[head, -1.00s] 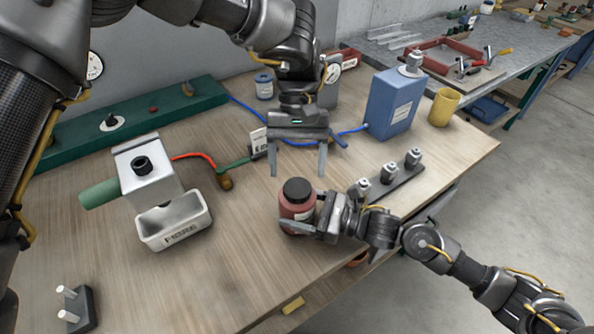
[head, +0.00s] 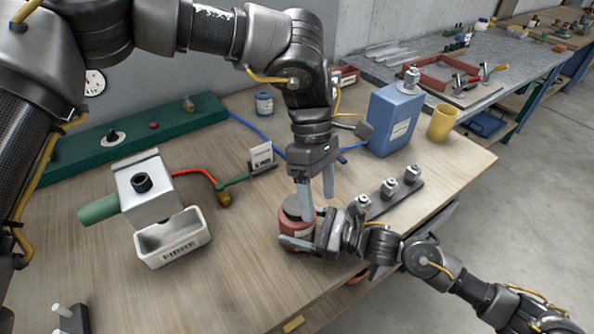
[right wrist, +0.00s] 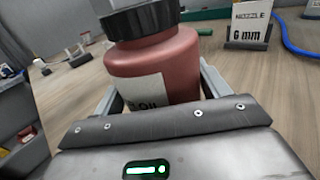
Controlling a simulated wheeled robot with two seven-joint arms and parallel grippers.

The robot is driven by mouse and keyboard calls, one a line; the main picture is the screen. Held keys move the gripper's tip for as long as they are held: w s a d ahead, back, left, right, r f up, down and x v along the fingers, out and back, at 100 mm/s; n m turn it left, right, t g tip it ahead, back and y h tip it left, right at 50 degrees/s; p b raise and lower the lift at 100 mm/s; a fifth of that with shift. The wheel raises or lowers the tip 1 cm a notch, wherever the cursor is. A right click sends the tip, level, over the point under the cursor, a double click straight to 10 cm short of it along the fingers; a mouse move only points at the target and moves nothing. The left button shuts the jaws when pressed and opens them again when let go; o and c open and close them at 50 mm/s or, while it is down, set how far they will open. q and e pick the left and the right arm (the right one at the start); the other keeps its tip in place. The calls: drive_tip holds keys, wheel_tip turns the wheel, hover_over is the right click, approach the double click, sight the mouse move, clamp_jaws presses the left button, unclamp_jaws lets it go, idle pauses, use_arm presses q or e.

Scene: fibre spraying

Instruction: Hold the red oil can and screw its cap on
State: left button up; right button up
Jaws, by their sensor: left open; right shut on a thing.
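The red oil can (head: 296,232) stands upright on the wooden table near its front right, with its label facing my right wrist view (right wrist: 150,65). Its black cap (right wrist: 140,18) sits on the can's neck; in the head view the cap (head: 293,212) is partly hidden by a finger of my left gripper. My right gripper (head: 305,243) is shut around the can's body from the right. My left gripper (head: 318,205) points down from above, its jaws open at the cap. Whether its fingers touch the cap, I cannot tell.
A dark strip with several metal nozzles (head: 390,189) lies right of the can. A blue canister (head: 395,120) and yellow cup (head: 442,122) stand behind it. A white FIBRE tray (head: 172,240) and a grey metal unit (head: 150,185) stand left.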

sight(297, 223)
use_arm(q)
drive_tip(key=n+t, duration=0.1)
drive_tip(key=n, duration=1)
drive_tip(key=w+a+r+n+t, duration=0.1)
drive_tip(key=n, duration=1.1)
drive_tip(key=a+r+n+t, duration=0.1)
drive_tip(key=n, duration=1)
drive_tip(key=shift+w+a+r+n+t+y, duration=0.1)
drive_tip(key=shift+w+a+n+t+y, duration=0.05)
drive_tip(key=shift+w+n+t+y, duration=0.2)
drive_tip(key=n, duration=0.5)
drive_tip(key=shift+w+a+y, duration=0.25)
drive_tip(key=shift+a, duration=0.15)
drive_tip(key=n, duration=0.3)
drive_tip(key=n+t, duration=0.1)
drive_tip(key=shift+w+a, duration=0.3)
drive_tip(key=shift+w, duration=0.05)
drive_tip(key=n, duration=0.5)
drive_tip(key=shift+w, duration=0.2)
drive_tip(key=shift+f, duration=4.05)
